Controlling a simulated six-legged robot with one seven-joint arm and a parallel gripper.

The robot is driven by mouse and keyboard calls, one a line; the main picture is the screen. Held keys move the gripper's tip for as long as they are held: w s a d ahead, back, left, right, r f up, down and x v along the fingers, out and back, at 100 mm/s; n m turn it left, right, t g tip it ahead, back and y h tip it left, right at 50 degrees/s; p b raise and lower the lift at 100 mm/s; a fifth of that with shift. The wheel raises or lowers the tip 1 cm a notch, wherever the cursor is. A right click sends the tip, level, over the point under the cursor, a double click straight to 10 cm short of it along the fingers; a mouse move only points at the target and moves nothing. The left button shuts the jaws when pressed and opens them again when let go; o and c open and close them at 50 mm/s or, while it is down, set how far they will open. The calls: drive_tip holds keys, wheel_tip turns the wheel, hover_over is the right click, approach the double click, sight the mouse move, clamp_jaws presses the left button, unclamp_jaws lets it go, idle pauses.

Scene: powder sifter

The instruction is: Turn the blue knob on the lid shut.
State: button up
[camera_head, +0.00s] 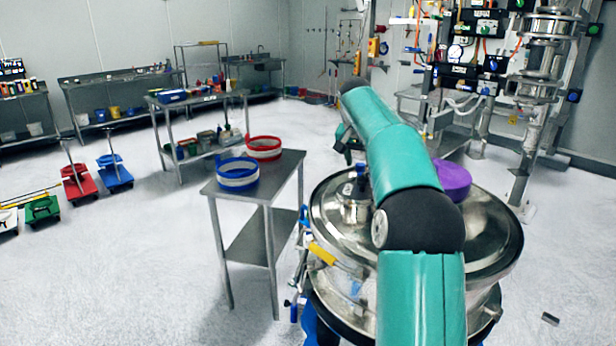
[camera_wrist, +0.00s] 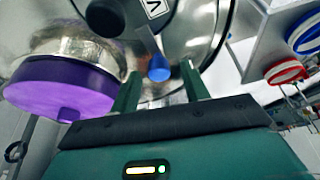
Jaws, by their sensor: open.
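The blue knob (camera_wrist: 158,68) shows in the wrist view as a rounded blue piece at the metal lid (camera_wrist: 205,25). My gripper (camera_wrist: 160,74) is open, with one green finger on each side of the knob. I cannot tell whether either finger touches it. In the head view, a small dark-blue piece (camera_head: 361,170) tops a metal fitting on the left of the shiny round lid (camera_head: 485,230); it looks like the same knob. My teal arm crosses in front of the lid there and hides much of it, and my gripper is not clear in that view.
A purple cap (camera_head: 453,178) stands on the lid and shows at left in the wrist view (camera_wrist: 60,88). A steel table (camera_head: 225,190) left of the vessel holds a blue-banded ring (camera_head: 238,174) and a red-banded ring (camera_head: 264,148).

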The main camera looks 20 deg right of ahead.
drive_tip(key=v, duration=1.3)
drive_tip(key=s+a+f+n+t, duration=0.1)
drive_tip(key=s+a+f+n, duration=0.1)
drive_tip(key=s+a, duration=0.5)
drive_tip(key=s+a+f+n+t+y, duration=0.1)
drive_tip(key=s+a+n, duration=0.3)
drive_tip(key=s+a, duration=0.4)
drive_tip(key=shift+s+a+f, duration=0.25)
drive_tip(key=shift+a+f, duration=0.15)
drive_tip(key=shift+a, duration=1.9)
